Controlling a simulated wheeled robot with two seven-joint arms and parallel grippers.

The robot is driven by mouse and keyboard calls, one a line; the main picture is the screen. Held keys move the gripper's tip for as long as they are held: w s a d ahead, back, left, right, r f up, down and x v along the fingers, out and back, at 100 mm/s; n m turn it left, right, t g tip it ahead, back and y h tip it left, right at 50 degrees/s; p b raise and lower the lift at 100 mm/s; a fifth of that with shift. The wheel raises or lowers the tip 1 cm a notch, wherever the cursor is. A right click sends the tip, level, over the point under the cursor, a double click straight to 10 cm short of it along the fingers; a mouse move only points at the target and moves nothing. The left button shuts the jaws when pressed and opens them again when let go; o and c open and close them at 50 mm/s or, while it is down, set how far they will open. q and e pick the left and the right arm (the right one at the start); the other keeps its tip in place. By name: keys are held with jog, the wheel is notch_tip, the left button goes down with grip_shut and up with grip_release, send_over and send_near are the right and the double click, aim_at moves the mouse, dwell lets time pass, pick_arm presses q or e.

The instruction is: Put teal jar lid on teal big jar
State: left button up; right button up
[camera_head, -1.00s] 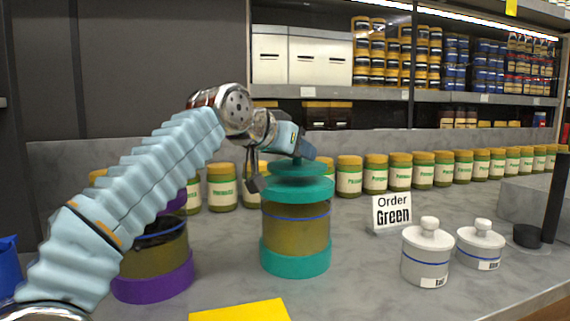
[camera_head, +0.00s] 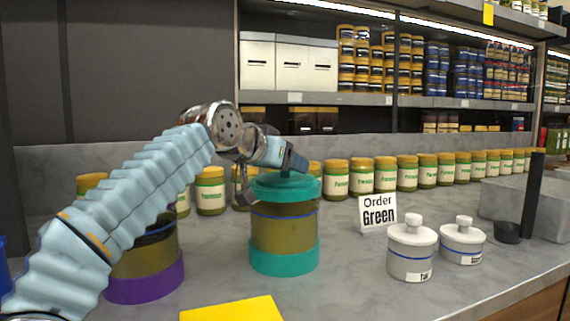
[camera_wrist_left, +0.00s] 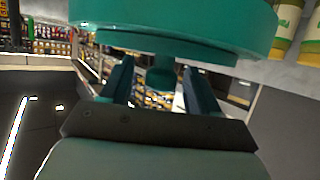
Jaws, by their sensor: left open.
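The teal big jar (camera_head: 285,232) stands upright on the grey counter, with a teal base and a teal top. The teal jar lid (camera_head: 286,180) rests at the jar's mouth and looks level; whether it is fully seated I cannot tell. My left gripper (camera_head: 290,163) is over the lid, coming from the left. In the left wrist view, the lid (camera_wrist_left: 175,22) fills the top and its knob (camera_wrist_left: 160,76) is between the open fingers, with gaps on both sides. My right gripper is not in view.
A purple-based jar (camera_head: 145,272) stands at left, partly behind my arm. An "Order Green" sign (camera_head: 377,214) and two white lidded pots (camera_head: 411,250) (camera_head: 462,243) stand at right. Several yellow-capped jars line the back. A yellow sheet (camera_head: 232,310) lies in front.

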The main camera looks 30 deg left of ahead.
pick_arm(q)
jog(key=shift+s+r, duration=0.1)
jog(key=shift+r, duration=0.15)
jog(key=v, duration=1.1)
jog(key=shift+s, duration=0.4)
